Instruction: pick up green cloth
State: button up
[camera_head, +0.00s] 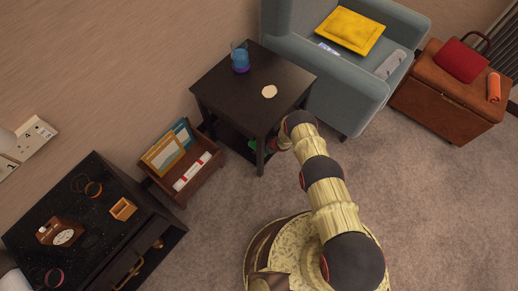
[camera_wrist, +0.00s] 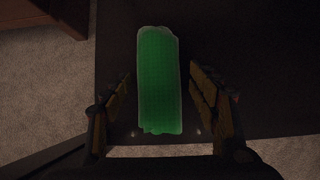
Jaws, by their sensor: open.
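The green cloth (camera_wrist: 158,80) lies flat as a long strip on a dark surface in the wrist view. In the head view only a small green bit of it (camera_head: 252,144) shows under the dark side table (camera_head: 228,100), on its lower shelf; the rest is hidden by the tabletop and legs. My gripper (camera_wrist: 160,88) is open in the wrist view, with one finger on each side of the cloth's near half. I cannot tell the height of the fingers above the shelf. In the head view my gripper is mostly hidden at the table's right side.
A blue-purple cup (camera_head: 240,60) and a pale round coaster (camera_head: 269,91) are on the tabletop above. The table legs stand close to my arm. A grey-blue armchair (camera_head: 345,95) is at the right, a wooden magazine rack (camera_head: 196,178) at the left. Carpet is clear in front.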

jog(key=shift+c, duration=0.4)
jog(key=c, duration=1.1)
jog(key=shift+c, duration=0.3)
